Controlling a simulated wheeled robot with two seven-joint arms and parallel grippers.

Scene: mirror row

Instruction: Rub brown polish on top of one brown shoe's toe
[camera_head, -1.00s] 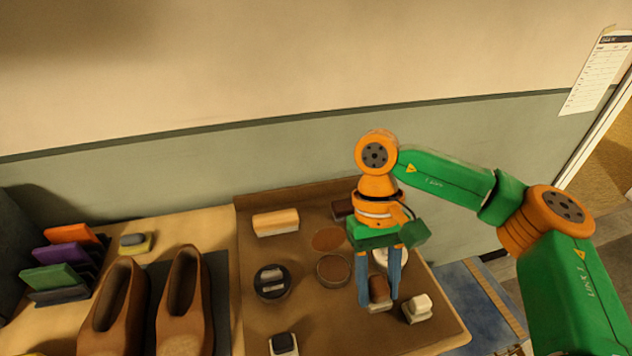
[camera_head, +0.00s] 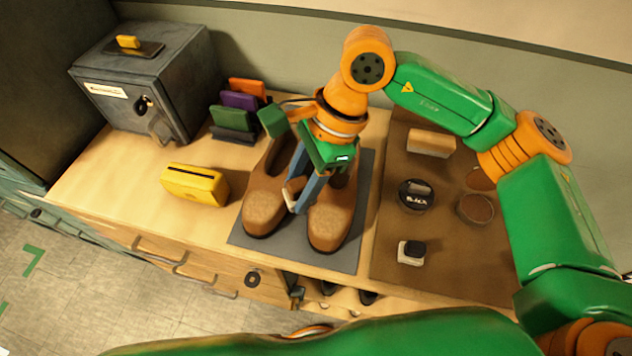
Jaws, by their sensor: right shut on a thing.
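Two brown shoes stand side by side on a grey mat (camera_head: 366,185), toes toward me: the left shoe (camera_head: 264,210) and the right shoe (camera_head: 332,222). My right gripper (camera_head: 297,195) points down between them and is shut on a small applicator (camera_head: 292,191) with a pale part. The applicator is beside the inner edge of the left shoe's toe. I cannot tell whether it touches the shoe, and the fingers hide part of it. A tin of brown polish (camera_head: 475,208) stands open on the brown board at right. My left gripper is not in view.
On the brown board (camera_head: 400,285) are a black polish tin (camera_head: 416,194), a black-topped dauber (camera_head: 411,252) and a wood-backed brush (camera_head: 431,142). A yellow box (camera_head: 194,185) stands left of the shoes. Behind are coloured cards (camera_head: 238,100) and a grey box (camera_head: 150,75).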

